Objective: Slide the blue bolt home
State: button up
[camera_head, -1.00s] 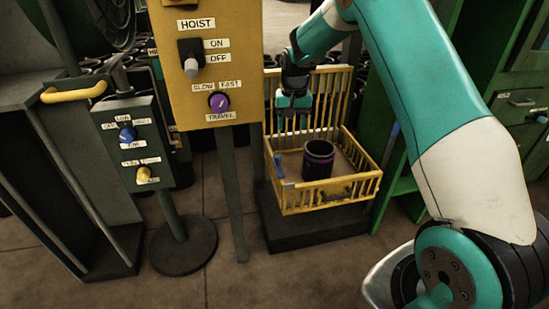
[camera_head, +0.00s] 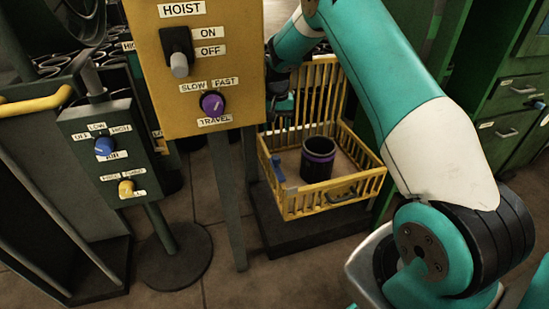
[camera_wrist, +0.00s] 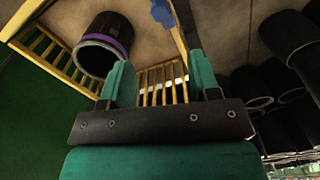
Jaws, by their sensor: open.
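The blue bolt (camera_head: 278,168) is on the left side of the yellow barred crate (camera_head: 322,200), near its front left corner. It also shows in the wrist view (camera_wrist: 163,12) at the top, partly cut off by the frame. I cannot tell how far it is slid. A black sleeve with a purple band (camera_head: 318,158) stands upright in the crate. My gripper (camera_wrist: 158,70) is open and empty, apart from the bolt. In the head view it is above the crate's left side, partly hidden by the hoist panel.
The yellow hoist panel (camera_head: 190,110) stands close in front, left of the crate. A grey control box (camera_head: 110,150) on a post is further left. Green cabinets (camera_head: 500,130) stand at the right.

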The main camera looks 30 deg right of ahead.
aim_at(276, 157)
notch_tip(276, 157, down, 13)
jog(key=shift+f+b, duration=0.1)
jog(key=shift+b, duration=1.15)
